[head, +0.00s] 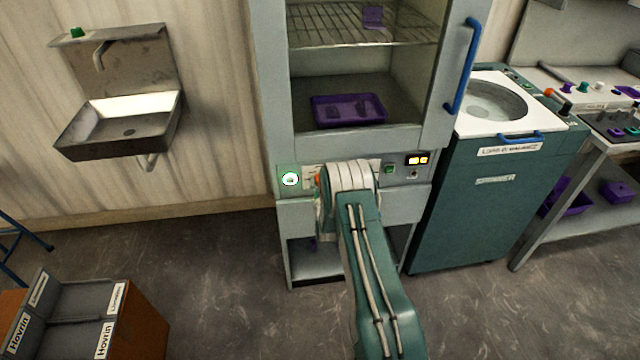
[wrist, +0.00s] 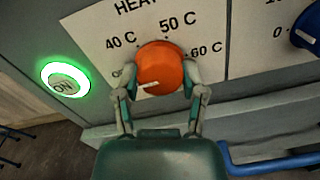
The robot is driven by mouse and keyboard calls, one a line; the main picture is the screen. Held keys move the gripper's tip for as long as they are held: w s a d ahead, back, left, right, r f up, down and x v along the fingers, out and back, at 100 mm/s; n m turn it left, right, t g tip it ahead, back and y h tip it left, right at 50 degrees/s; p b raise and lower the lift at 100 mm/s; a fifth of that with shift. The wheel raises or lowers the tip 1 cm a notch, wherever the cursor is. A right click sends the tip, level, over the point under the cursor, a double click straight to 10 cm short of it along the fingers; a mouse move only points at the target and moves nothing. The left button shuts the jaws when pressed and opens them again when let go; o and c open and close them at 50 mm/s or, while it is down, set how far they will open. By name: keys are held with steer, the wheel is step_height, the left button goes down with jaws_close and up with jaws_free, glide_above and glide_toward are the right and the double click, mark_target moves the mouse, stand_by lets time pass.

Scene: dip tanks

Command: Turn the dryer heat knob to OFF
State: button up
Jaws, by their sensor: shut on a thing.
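The orange heat knob (wrist: 162,66) is on a white label panel (wrist: 100,35) marked 40 C, 50 C and 60 C, with a partly hidden label at its lower left. A small white mark shows low on the knob's face; which setting it indicates is unclear. My gripper (wrist: 160,78) has one finger on each side of the knob and is shut on it. In the head view a sliver of the knob (head: 317,180) shows left of my wrist, on the front of the dryer cabinet (head: 405,140). My fingers are hidden there.
A green-lit ON button (wrist: 65,82) is left of the knob. A blue knob (wrist: 306,30) is to the right. The cabinet's blue door handle (head: 463,65) is above right. A teal machine (head: 470,200) stands to the right, and a sink (head: 120,125) hangs at left.

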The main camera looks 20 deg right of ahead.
steer(key=shift+s+a+f, duration=0.15)
steer(key=shift+s+f, duration=0.05)
steer(key=shift+f, duration=0.25)
steer(key=o, duration=1.1)
steer(key=shift+o, duration=0.3)
steer(key=shift+w+r, duration=0.1)
steer(key=shift+r, duration=0.1)
steer(key=shift+r, duration=0.1)
steer(key=v, duration=1.2)
